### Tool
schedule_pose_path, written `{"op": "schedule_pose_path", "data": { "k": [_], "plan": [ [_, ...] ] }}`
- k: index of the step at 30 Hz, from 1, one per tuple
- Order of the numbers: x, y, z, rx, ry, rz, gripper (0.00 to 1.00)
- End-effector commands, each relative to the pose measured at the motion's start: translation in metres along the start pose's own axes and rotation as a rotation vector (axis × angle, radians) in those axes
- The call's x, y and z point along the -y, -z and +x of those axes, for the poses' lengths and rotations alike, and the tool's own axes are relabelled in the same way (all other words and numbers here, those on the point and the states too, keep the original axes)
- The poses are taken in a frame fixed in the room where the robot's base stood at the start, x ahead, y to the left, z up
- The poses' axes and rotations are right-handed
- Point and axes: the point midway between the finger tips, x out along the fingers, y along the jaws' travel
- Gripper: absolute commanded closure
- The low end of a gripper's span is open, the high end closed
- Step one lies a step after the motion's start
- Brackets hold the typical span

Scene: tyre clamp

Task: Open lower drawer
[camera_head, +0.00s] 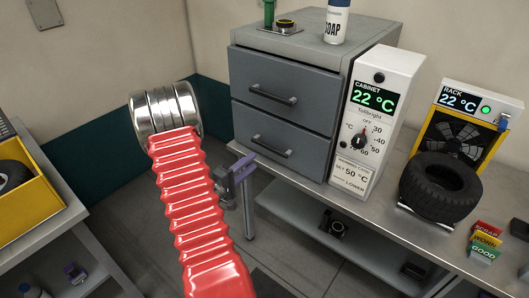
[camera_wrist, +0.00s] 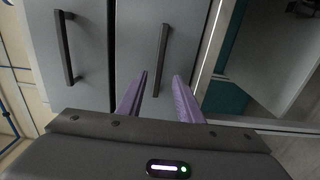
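The grey cabinet has two drawers, one above the other, and both look shut. The lower drawer (camera_head: 262,134) has a dark bar handle (camera_head: 271,146). In the wrist view, which is turned sideways, the lower drawer's handle (camera_wrist: 163,55) is in the middle and the upper drawer's handle (camera_wrist: 66,48) is at the left. My gripper (camera_head: 249,166) is left of and below the lower handle in the head view. Its purple fingers (camera_wrist: 162,75) are apart and empty. The handle's near end shows between them, but the fingers are not closed on it.
A white control box (camera_head: 376,115) stands right of the drawers, with a tyre (camera_head: 440,187) and a yellow fan rack (camera_head: 482,105) beyond. A spray can (camera_head: 336,22) stands on the cabinet. The workbench (camera_head: 400,222) has a lower shelf. A yellow crate (camera_head: 30,205) is at the left.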

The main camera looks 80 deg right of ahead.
Motion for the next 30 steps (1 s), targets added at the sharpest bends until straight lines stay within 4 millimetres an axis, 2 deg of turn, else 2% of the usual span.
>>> {"op": "schedule_pose_path", "data": {
  "k": [9, 15, 21, 29, 30],
  "plan": [
    [0.000, -0.001, 0.050, 0.004, 0.000, 0.001, 0.67],
    [0.000, -0.001, 0.076, 0.002, 0.000, 0.001, 0.67],
    [0.000, 0.000, 0.087, 0.000, 0.000, 0.000, 0.67],
    [0.000, 0.000, 0.087, -0.001, 0.000, 0.000, 0.67],
    [0.000, 0.000, 0.087, 0.000, 0.000, 0.000, 0.70]
  ]
}}
